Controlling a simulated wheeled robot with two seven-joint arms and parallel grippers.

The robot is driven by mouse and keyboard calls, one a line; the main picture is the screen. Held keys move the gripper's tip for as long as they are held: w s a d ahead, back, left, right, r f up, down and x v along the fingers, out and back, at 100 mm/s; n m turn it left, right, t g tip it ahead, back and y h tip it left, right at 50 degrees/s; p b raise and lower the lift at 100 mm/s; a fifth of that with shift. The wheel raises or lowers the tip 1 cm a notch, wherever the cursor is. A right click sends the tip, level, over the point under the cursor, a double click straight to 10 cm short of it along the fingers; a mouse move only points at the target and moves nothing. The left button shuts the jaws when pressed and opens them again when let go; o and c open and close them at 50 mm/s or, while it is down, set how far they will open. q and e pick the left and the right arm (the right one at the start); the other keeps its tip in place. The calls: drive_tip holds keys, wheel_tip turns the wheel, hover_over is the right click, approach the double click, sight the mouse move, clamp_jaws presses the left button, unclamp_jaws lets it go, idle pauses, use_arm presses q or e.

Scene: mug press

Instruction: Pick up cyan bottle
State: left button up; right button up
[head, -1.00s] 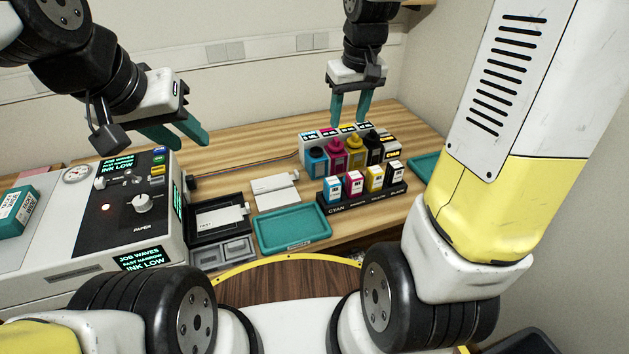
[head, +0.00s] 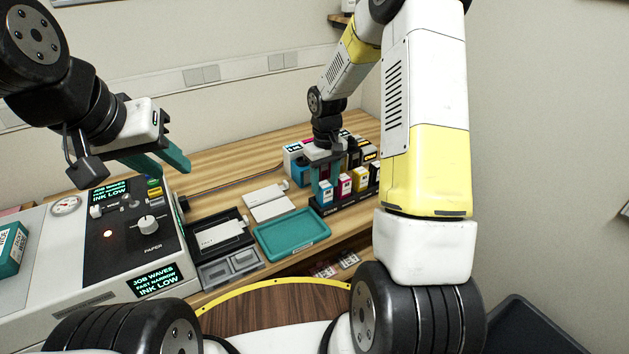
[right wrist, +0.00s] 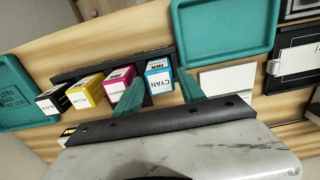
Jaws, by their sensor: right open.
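A small white-and-cyan ink box labelled CYAN (right wrist: 160,78) stands at one end of a black rack; it also shows in the head view (head: 326,193). My right gripper (right wrist: 157,88) is open, its teal fingers on either side of this box, one between it and the magenta box. I cannot tell whether the fingers touch it. In the head view the right gripper (head: 326,182) points down over the rack. My left gripper (head: 172,166) is open and empty above the machine.
Magenta (right wrist: 116,84), yellow (right wrist: 86,91) and black (right wrist: 52,99) boxes stand in the same rack. A teal tray (head: 292,234) lies in front left of it. The printing machine (head: 125,235) stands at the left. Table behind the tray is mostly clear.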

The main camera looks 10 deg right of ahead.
drive_tip(key=shift+f, duration=0.9)
drive_tip(key=shift+c, duration=0.5)
clamp_jaws()
drive_tip(key=shift+w+r, duration=0.1)
drive_tip(key=shift+r, duration=0.05)
